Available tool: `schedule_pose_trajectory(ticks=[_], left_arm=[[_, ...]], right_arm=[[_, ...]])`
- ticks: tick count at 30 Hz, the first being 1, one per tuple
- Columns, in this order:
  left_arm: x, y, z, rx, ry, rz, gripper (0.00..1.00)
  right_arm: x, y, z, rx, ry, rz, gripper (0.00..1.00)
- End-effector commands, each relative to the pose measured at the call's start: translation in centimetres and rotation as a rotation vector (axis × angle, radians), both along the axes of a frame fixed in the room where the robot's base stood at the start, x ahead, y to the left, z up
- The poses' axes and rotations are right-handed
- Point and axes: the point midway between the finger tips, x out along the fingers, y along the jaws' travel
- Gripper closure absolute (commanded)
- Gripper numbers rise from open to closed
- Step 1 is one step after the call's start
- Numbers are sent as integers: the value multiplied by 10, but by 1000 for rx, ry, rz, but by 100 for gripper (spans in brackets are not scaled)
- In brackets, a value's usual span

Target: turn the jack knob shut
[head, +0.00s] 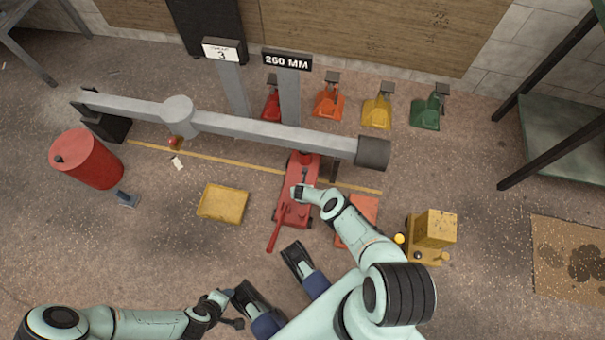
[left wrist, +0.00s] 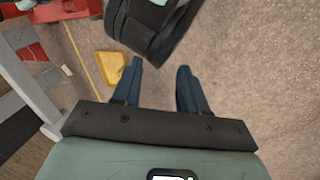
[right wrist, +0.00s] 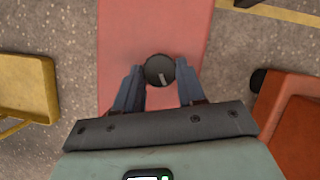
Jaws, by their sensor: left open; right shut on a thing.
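The red floor jack (head: 296,205) stands on the floor under the right end of the grey beam, its handle slanting down to the left. In the right wrist view a dark round knob (right wrist: 159,70) with a pale mark sits on the jack's red top plate (right wrist: 155,25). My right gripper (head: 298,192) is over the jack and shut on this knob, one finger on each side. My left gripper (head: 237,318) is open and empty above bare floor, away from the jack, which partly shows in the left wrist view (left wrist: 65,10).
The grey beam (head: 270,130) crosses behind the jack. A yellow tray (head: 223,203) lies to its left, and an orange thing (head: 358,218) to its right. A yellow block-like unit (head: 433,230) stands further right. A red drum (head: 88,160) is at left. Several coloured stands line the back.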

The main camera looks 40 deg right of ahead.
Motion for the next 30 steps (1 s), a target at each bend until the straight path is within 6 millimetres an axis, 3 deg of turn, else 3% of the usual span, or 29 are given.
schedule_pose_trajectory(ticks=[15, 30], left_arm=[[19, 10, -15, 25, -51, 21, 57], [28, 15, -20, 37, -74, 31, 57]], right_arm=[[2, 2, -2, -2, 1, -413, 91], [3, 3, -1, 0, 2, -543, 91]])
